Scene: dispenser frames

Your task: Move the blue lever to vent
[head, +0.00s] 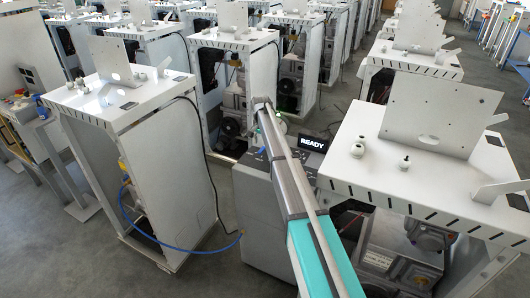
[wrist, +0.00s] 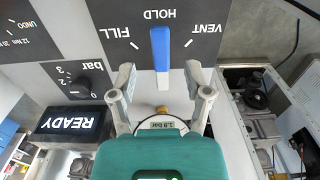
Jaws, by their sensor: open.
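In the wrist view, the blue lever (wrist: 160,48) sits on a dark label panel (wrist: 105,12), with the lettering upside down. The lever points at the HOLD mark. FILL (wrist: 131,31) is on the picture's left and VENT (wrist: 206,29) on its right. My gripper (wrist: 160,72) is open. One finger is on each side of the lever's lower part, with a visible gap on both sides. My gripper's body hides what lies below. In the head view I cannot clearly make out the lever or the fingers.
A READY display (wrist: 73,122) and a bar dial (wrist: 79,85) are left of my gripper; READY also shows in the head view (head: 313,142). A small gauge (wrist: 160,125) lies below the lever. White frames (head: 135,90) stand close on both sides in the head view.

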